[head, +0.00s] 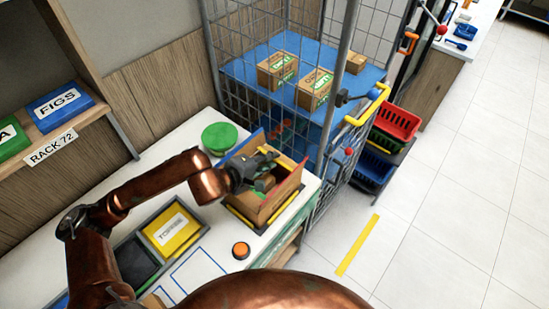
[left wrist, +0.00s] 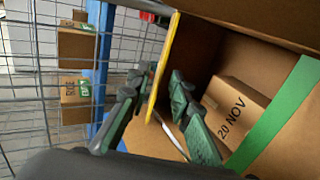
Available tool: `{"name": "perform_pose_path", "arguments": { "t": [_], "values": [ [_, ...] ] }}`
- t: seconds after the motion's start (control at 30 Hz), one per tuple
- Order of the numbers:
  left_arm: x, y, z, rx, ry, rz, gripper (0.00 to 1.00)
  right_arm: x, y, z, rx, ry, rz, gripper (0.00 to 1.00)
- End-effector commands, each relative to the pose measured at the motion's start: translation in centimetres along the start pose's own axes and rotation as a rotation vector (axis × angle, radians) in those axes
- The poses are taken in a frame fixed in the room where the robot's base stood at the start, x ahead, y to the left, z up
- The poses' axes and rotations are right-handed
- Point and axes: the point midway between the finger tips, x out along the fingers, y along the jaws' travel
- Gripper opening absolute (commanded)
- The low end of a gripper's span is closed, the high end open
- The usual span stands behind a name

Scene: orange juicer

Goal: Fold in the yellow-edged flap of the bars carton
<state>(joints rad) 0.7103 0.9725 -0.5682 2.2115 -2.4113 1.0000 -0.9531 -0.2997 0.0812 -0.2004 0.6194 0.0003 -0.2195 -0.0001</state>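The open bars carton (head: 262,207) stands on the white table, with a blue-edged flap (head: 240,147) and a red-edged flap (head: 291,190) standing up. The yellow-edged flap (left wrist: 164,70) shows nearly edge-on in the left wrist view; in the head view my gripper partly hides that side. My left gripper (head: 262,160) is over the carton. In the left wrist view its fingers (left wrist: 153,92) are apart, one on each side of the yellow edge. Contact with the flap cannot be told. A small box marked 20 NOV (left wrist: 236,108) lies inside. My right gripper is not in view.
A wire cage (head: 280,45) with cartons on a blue shelf stands close behind. A green round object (head: 219,138), a yellow tray (head: 172,230) and an orange button (head: 240,250) are on the table. Red and blue crates (head: 396,120) stand right of the cage.

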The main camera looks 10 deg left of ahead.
Motion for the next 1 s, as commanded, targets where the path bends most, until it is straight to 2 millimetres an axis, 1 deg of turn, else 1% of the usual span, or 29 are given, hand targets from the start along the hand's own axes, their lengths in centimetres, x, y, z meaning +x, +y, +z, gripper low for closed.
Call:
{"name": "perform_pose_path", "arguments": {
  "t": [0.03, 0.2, 0.3, 0.4, 0.5, 0.6, 1.0],
  "values": [
    [-1.2, 0.0, -0.1, 0.003, 0.002, 0.001, 0.2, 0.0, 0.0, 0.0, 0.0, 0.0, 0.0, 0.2],
    [-4.8, 0.0, -0.2, 0.003, 0.003, 0.0, 0.2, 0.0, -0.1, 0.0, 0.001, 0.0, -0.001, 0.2],
    [-6.5, -0.1, -0.1, 0.003, 0.003, -0.001, 0.2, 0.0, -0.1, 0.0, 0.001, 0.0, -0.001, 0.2],
    [-7.8, 0.0, -0.2, 0.001, 0.003, 0.0, 0.2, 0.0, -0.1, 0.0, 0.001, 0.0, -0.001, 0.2],
    [-8.6, 0.0, -0.1, 0.001, 0.002, 0.0, 0.2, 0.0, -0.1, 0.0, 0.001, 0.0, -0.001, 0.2],
    [-8.9, 0.0, -0.1, 0.001, 0.001, 0.0, 0.2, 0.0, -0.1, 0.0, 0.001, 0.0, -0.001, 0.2],
    [-8.8, 0.1, 0.0, 0.002, -0.002, 0.0, 0.2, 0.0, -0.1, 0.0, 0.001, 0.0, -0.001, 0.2]
  ]
}}
